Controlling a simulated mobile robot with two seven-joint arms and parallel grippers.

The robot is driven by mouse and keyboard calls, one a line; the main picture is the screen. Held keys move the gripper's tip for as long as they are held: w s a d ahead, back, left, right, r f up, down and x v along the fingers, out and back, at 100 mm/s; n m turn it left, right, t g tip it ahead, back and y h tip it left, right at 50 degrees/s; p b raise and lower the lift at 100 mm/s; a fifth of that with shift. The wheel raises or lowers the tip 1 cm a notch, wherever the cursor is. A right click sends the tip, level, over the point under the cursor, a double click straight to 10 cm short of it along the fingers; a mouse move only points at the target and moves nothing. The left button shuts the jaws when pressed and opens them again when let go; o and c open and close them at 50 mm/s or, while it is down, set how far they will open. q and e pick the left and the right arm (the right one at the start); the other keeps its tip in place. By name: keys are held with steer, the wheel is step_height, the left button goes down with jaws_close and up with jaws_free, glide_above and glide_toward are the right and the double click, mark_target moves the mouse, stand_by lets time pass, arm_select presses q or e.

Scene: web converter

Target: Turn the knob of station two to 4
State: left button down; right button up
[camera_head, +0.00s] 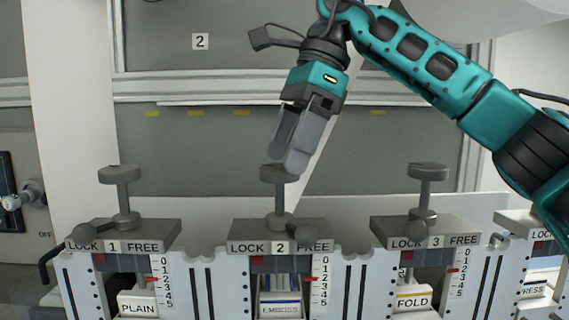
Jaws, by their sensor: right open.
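The knob of station two (272,175) is a grey disc on an upright stem above the block marked LOCK 2 FREE. My right gripper (285,158) is open and points down at this knob. Its fingertips overlap the knob's top in the picture and hide its right part; I cannot tell whether they touch. The station two scale (322,280) runs from 0 to 5, with a small red pointer (311,279) at about 2. A dark round lever end (285,222) sits by the stem's base. My left gripper is out of view.
The station one knob (119,174) stands to the left and the station three knob (428,171) to the right, both on similar blocks. A grey panel (200,75) with a 2 label is behind. Free space lies between the knobs.

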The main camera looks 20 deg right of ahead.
steer(key=shift+x, duration=0.85)
steer(key=shift+c, duration=0.3)
steer(key=c, duration=1)
